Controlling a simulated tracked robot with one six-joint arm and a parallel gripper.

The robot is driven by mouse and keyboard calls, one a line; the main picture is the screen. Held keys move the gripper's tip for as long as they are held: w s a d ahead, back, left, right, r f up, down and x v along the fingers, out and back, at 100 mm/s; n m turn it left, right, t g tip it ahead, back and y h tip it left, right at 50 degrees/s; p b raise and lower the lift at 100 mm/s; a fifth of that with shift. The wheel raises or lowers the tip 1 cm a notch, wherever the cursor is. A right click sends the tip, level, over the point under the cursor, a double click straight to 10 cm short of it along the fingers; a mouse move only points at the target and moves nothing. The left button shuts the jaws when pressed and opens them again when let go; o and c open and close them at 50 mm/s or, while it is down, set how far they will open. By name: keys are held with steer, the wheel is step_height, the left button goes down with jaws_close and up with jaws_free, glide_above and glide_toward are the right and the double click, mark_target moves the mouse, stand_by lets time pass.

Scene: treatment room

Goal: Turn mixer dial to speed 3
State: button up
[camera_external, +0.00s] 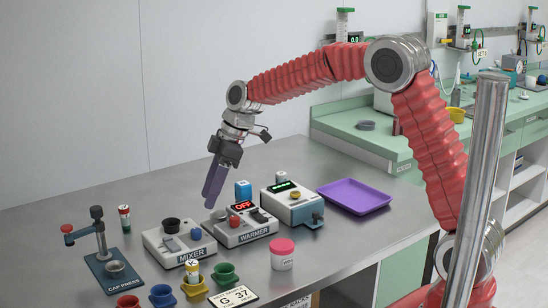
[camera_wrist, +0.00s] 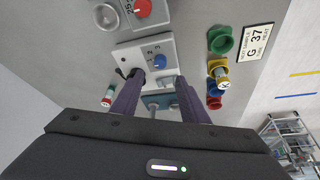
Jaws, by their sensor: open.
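The mixer (camera_external: 180,250) is a pale box on the steel bench, with a black round cup on top. In the wrist view the mixer panel (camera_wrist: 133,53) shows a blue dial (camera_wrist: 160,61) with small numbers, 2 and 3 legible, beside it. Its pointer is too small to read. My gripper (camera_external: 209,204) hangs in the air above the mixer and warmer, purple fingers pointing down, apart from both. In the wrist view my gripper (camera_wrist: 160,82) is open and empty, its fingers spread either side of the lower mixer panel. The fingers hide part of the mixer there.
The warmer (camera_external: 245,230), with a lit red display, stands right of the mixer. The cap press (camera_external: 105,266) stands left. Several coloured cups, including a green one (camera_external: 224,275), and a pink-lidded jar (camera_external: 282,256) sit in front. A purple tray (camera_external: 354,195) lies at right.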

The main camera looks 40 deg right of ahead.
mark_target(196, 230)
steer(key=x, duration=0.9)
steer(key=shift+a+f, duration=0.15)
steer(key=shift+f, duration=0.2)
steer(key=shift+c, duration=0.5)
jaws_close()
